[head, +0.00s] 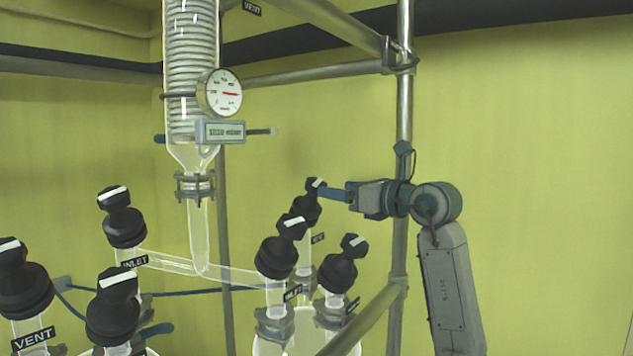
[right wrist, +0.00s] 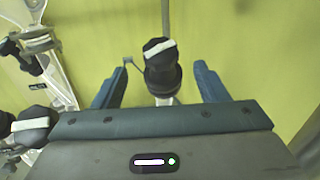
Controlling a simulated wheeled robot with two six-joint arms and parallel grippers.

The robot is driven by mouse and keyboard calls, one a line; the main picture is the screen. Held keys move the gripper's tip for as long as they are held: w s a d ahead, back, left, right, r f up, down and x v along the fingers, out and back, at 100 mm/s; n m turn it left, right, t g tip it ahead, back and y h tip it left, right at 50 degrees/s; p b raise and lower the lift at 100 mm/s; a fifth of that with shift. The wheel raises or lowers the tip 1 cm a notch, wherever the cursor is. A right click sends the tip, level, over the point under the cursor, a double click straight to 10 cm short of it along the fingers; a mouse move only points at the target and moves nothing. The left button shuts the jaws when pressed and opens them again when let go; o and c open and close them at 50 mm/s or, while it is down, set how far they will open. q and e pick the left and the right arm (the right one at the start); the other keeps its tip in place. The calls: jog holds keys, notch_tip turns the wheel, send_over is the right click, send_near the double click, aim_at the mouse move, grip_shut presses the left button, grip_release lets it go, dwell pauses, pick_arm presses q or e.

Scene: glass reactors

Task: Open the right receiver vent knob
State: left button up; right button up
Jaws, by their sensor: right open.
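A black knob (head: 314,186) with a white stripe on its cap stands at the back of the right-hand vessel in the head view. Its small label (head: 318,238) is too small to read for sure. My right gripper (head: 324,194) reaches it from the right. In the right wrist view the same knob (right wrist: 160,52) stands between the two blue fingers of my right gripper (right wrist: 163,72). The fingers are open, with a gap visible on both sides of the knob. The knob's stripe is slightly tilted there. My left gripper is not in view.
An INLET knob (head: 278,248) and another black knob (head: 343,262) stand close in front. More black knobs, one labelled VENT (head: 24,285), are at left. A glass condenser (head: 192,70) with a gauge (head: 220,93) hangs above. A metal post (head: 404,120) stands near my right arm.

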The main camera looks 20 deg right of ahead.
aim_at(316, 180)
jog(key=p+x, duration=0.3)
jog(key=x, duration=0.4)
jog(key=shift+w+a, duration=0.2)
jog(key=shift+w, duration=0.15)
jog(key=c, duration=1)
jog(key=shift+w+d+f+n+g+y+b, duration=0.1)
jog(key=shift+n+g+y+b, duration=0.6)
jog(key=shift+n+y, duration=0.5)
jog(key=n+g+y, duration=0.2)
jog(key=n, duration=0.2)
jog(key=shift+g, duration=0.4)
jog(key=o, duration=1)
jog(key=shift+r, duration=0.25)
